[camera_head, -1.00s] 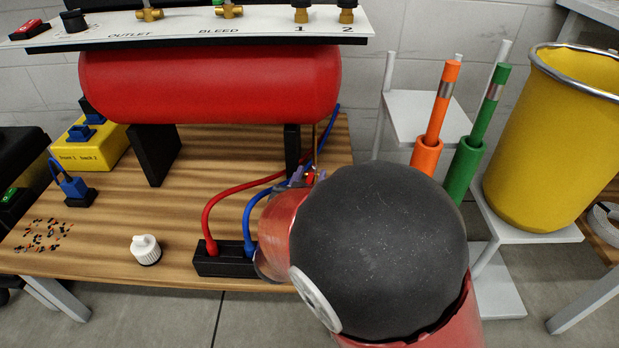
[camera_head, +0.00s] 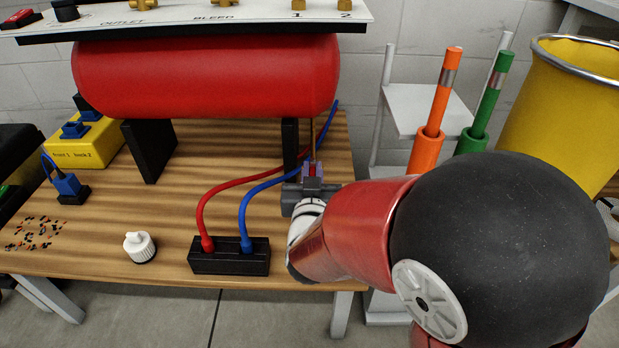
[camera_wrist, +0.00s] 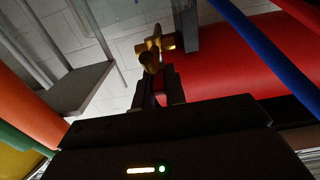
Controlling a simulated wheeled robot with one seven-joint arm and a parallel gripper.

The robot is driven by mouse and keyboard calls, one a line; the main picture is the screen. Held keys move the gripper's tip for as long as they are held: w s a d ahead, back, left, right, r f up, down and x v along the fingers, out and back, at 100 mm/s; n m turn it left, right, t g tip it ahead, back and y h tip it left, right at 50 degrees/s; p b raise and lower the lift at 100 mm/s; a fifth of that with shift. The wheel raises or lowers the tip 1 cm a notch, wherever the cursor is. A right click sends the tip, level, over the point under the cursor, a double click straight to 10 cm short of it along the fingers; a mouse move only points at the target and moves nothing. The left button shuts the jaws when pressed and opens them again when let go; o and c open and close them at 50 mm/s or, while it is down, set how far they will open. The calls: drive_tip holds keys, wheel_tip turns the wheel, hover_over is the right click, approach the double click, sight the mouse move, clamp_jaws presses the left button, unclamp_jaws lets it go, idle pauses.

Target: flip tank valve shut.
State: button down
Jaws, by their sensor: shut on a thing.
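The red tank (camera_head: 205,78) lies on black supports on the wooden bench. A thin brass-coloured stem (camera_head: 313,138) runs down by the tank's right end to my gripper (camera_head: 312,172). My gripper is shut on a small red piece, seemingly the tank valve's handle, at the stem's lower end. In the wrist view my jaws (camera_wrist: 167,88) are close together, just below a brass valve fitting (camera_wrist: 153,50) with the red tank (camera_wrist: 235,60) behind. The handle itself is mostly hidden by the jaws, and its exact angle cannot be told.
Red (camera_head: 240,183) and blue (camera_head: 262,184) hoses rise from a black block (camera_head: 229,263) close left of my gripper. A white-capped knob (camera_head: 139,247) stands on the bench. Orange (camera_head: 427,150) and green (camera_head: 471,141) holders and a yellow bin (camera_head: 560,115) stand at right. A white control panel (camera_head: 160,28) overhangs the tank.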

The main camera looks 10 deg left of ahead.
idle(0.3)
drive_tip(key=c, duration=1.4)
unclamp_jaws()
drive_tip(key=shift+c, duration=0.2)
drive_tip(key=b+v, duration=0.4)
drive_tip(key=v, duration=0.3)
drive_tip(key=shift+s+d+b, duration=0.2)
drive_tip(key=shift+s+b, duration=0.15)
